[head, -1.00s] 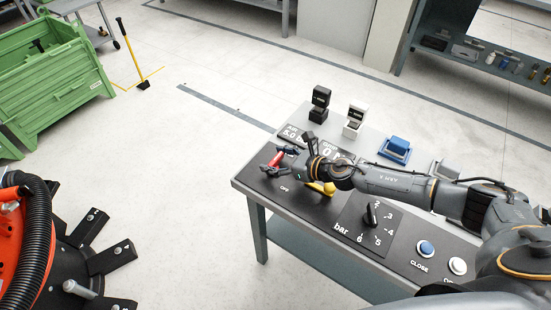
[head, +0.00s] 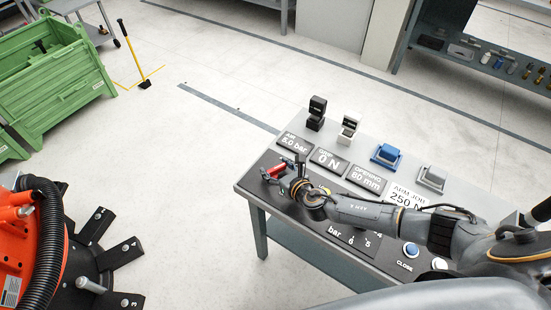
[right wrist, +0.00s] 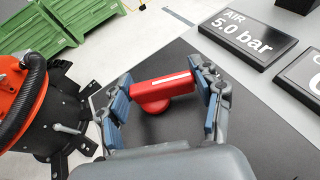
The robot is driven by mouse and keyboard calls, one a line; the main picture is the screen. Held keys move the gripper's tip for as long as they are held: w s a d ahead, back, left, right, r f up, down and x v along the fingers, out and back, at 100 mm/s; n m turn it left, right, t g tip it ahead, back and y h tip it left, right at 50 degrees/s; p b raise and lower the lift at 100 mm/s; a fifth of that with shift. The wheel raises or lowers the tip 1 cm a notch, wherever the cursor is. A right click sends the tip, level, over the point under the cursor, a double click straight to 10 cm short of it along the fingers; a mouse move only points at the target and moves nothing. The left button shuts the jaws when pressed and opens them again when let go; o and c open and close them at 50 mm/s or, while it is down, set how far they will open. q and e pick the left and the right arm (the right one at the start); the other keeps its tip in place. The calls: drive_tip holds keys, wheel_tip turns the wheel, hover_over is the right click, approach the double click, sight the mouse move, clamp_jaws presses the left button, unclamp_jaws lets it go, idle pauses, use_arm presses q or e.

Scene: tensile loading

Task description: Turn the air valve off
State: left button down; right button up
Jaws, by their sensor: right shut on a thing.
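The red air valve handle (head: 276,171) is at the far left corner of the black panel on the table. In the right wrist view the red handle (right wrist: 163,88), with a white stripe along its top, sits on a round red base. My right gripper (right wrist: 166,95) is shut on the handle, with its blue pads at the two ends. In the head view the right gripper (head: 279,179) is at the valve and hides the panel label beside it. The air display (head: 295,140) reads 5.0 bar. My left gripper is not in view.
A dial and round buttons (head: 411,250) lie to the right, partly under my arm. An orange machine (head: 32,245) stands at lower left.

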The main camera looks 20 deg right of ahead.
drive_tip(key=m+h+p, duration=0.1)
drive_tip(key=m+h, duration=0.2)
drive_tip(key=shift+s+a+r+p, duration=0.1)
drive_tip(key=shift+s+a+p, duration=0.1)
drive_tip(key=shift+p, duration=0.15)
drive_tip(key=m+h, duration=0.2)
drive_tip(key=h, duration=0.1)
drive_tip(key=shift+s+m, duration=0.15)
drive_tip(key=shift+m, duration=0.15)
drive_tip(key=m+h, duration=0.1)
drive_tip(key=m+g+h, duration=0.1)
drive_tip(key=m+h, duration=0.1)
drive_tip(key=h, duration=0.1)
drive_tip(key=shift+s+f+m+g+b, duration=0.15)
drive_tip(key=shift+f+m+g+b, duration=0.15)
drive_tip(key=shift+g, duration=0.1)
drive_tip(key=m+g+h, duration=0.1)
drive_tip(key=m+h+b, duration=0.1)
drive_tip(key=shift+s+a+r+m+g+h+b, duration=0.1)
drive_tip(key=shift+s+m+g+h+b, duration=0.05)
drive_tip(key=shift+m+g+h+b, duration=0.2)
use_arm(q)
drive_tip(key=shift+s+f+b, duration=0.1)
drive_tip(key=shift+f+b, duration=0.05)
drive_tip(key=shift+b, duration=0.15)
use_arm(e)
drive_tip(key=shift+r+m+g+h, duration=0.1)
drive_tip(key=shift+m+g+h, duration=0.35)
drive_tip(key=o, duration=1.2)
